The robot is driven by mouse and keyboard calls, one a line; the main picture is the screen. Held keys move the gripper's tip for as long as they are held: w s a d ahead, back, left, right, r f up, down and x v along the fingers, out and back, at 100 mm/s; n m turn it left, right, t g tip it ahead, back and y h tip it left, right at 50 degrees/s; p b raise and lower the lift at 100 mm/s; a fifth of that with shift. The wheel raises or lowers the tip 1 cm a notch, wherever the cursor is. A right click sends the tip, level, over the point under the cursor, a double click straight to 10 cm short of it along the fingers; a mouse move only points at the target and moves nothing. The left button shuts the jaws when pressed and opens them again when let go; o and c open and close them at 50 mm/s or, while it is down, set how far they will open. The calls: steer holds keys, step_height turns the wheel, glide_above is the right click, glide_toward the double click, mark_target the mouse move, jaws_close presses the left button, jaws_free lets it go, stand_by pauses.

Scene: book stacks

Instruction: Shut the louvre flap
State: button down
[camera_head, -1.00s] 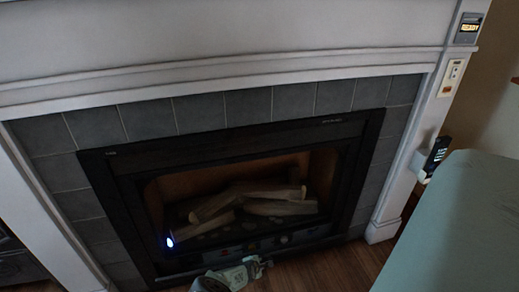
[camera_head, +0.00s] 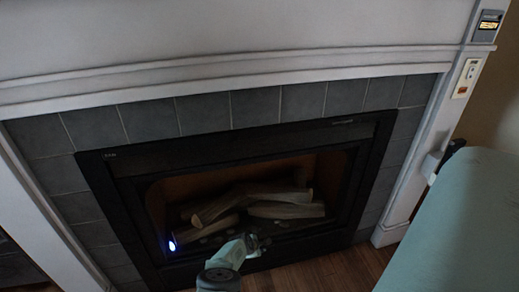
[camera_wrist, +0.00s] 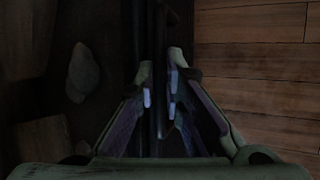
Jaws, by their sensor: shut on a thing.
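The louvre flap (camera_head: 312,246) is the dark strip along the bottom of the black fireplace, below the logs. It looks roughly upright, but I cannot tell whether it sits flush. My gripper (camera_head: 253,241) is at its upper edge near the middle, with the arm coming up from the bottom of the head view. In the wrist view my gripper (camera_wrist: 160,92) has its two fingers on either side of the flap's thin dark edge (camera_wrist: 160,60), shut on it. The fingers hide part of the flap.
Logs (camera_head: 260,205) lie in the firebox behind the flap. A blue-white light (camera_head: 172,246) glows at its lower left. Wooden floor (camera_head: 335,270) lies in front. A pale green rounded surface (camera_head: 450,225) fills the lower right, and the white surround (camera_head: 395,215) stands beside the opening.

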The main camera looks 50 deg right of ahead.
steer(key=shift+w+d+r, duration=0.1)
steer(key=shift+w+d, duration=0.2)
steer(key=shift+w, duration=0.1)
steer(key=shift+w+d+r, duration=0.15)
steer(key=shift+w+r, duration=0.15)
steer(key=shift+w, duration=0.2)
steer(key=c, duration=1.7)
jaws_free()
steer(key=shift+d, duration=0.15)
steer(key=shift+f, duration=0.1)
steer(key=shift+s+f, duration=0.1)
steer(key=shift+s, duration=0.1)
